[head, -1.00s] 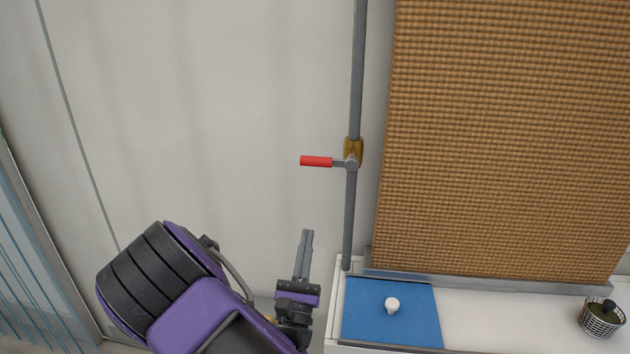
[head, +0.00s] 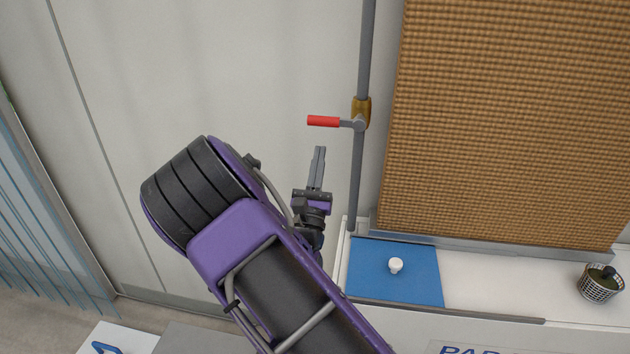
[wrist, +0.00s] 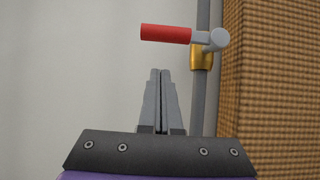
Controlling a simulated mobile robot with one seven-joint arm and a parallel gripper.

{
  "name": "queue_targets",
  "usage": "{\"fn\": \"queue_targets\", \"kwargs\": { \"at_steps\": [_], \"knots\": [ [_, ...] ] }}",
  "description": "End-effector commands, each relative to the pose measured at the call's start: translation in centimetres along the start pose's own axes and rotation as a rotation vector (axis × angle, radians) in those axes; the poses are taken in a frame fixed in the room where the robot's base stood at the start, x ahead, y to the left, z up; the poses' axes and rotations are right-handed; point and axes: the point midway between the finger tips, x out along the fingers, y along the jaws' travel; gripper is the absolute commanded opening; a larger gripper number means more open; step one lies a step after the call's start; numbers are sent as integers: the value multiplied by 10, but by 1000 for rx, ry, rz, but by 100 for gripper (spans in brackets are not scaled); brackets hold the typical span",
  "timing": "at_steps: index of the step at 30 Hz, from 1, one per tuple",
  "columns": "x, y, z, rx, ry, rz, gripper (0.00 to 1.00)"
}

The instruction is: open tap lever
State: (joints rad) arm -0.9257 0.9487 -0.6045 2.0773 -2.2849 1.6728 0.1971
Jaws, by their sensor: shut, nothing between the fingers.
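The tap lever has a red grip (head: 323,121) that points left, level, from a grey pivot on the brass tap body (head: 362,112). The tap sits on a grey upright pipe (head: 357,180) against the wall. In the wrist view the red grip (wrist: 165,34) is above the fingertips, with the brass body (wrist: 201,58) to the right. My gripper (head: 320,150) is shut and empty, pointing up. In the head view its tips are just below the red grip, with a gap between them. In the wrist view the shut fingers (wrist: 160,72) stand upright, apart from the lever.
A woven brown panel (head: 510,120) stands right of the pipe. Below it a white bench holds a blue mat (head: 370,285) with a white knob (head: 396,265), and a mesh basket (head: 600,284) at right. Blue strips (head: 40,220) hang at far left. The wall left of the lever is clear.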

Motion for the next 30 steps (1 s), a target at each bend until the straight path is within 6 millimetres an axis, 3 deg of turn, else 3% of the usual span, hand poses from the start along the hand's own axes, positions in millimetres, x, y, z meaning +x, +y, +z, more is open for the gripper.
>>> {"fn": "queue_targets", "kwargs": {
  "at_steps": [3, 9, 30],
  "knots": [
    [14, 0, 16, 2, -1, -2, 0],
    [24, 0, 26, 1, 1, 0, 0],
    [28, 2, 32, 43, 0, -29, 0]
  ]
}}
